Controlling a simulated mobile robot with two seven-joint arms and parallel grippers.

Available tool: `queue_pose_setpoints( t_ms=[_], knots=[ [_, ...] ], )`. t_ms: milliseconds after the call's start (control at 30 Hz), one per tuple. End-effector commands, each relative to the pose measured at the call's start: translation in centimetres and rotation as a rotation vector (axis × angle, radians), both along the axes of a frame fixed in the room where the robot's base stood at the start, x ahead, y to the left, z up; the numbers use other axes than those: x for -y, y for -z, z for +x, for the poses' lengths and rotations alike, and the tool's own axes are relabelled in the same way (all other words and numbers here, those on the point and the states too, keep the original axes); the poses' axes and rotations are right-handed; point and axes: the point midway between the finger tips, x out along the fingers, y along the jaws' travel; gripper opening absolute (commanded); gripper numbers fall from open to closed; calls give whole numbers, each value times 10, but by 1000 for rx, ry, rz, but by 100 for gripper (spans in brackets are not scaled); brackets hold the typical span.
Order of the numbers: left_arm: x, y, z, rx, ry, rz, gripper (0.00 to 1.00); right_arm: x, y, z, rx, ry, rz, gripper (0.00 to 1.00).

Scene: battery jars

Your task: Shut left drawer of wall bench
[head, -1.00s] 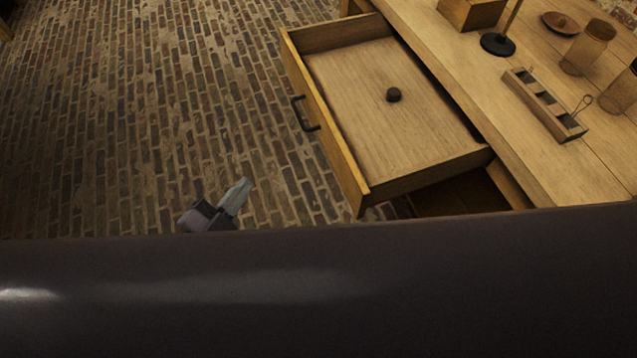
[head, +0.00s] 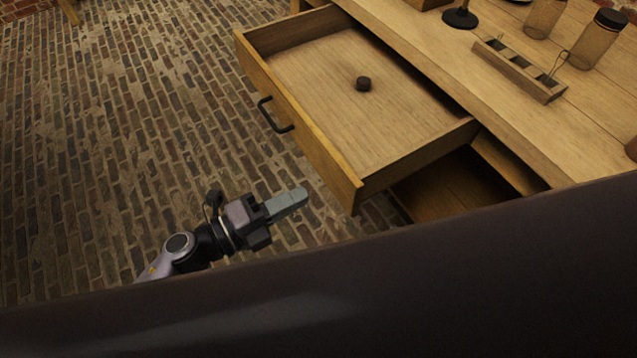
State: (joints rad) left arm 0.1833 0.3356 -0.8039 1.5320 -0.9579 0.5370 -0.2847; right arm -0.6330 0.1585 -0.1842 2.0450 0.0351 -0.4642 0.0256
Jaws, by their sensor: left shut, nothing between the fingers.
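The left drawer (head: 310,150) of the wall bench (head: 420,45) is pulled well out over the brick floor. Its front has a dark bar handle (head: 274,116). My left gripper (head: 301,197) is shut and empty. It is in front of the drawer, to the left of the front's near corner, with its fingertips pointing toward that corner and apart from it in the picture. My right gripper is not in view.
On the bench top are a slotted wooden rack (head: 520,70), glass jars (head: 596,40) and a dark round stand base (head: 461,18). An open space (head: 450,185) shows below the drawer. A dark, blurred surface covers the bottom of the view. The brick floor (head: 110,150) at left is clear.

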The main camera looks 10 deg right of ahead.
Motion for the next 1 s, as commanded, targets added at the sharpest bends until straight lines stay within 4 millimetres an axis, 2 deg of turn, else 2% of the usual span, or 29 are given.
queue_pose_setpoints(
  t_ms=[100, 333, 1000],
  knots=[
    [22, 0, 7, 0, 0, -2, 0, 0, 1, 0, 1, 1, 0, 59],
    [47, 1, 15, -2, -2, 0, 0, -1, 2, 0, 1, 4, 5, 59],
    [52, 0, 17, -2, -2, 0, 0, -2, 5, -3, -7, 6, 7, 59]
  ],
)
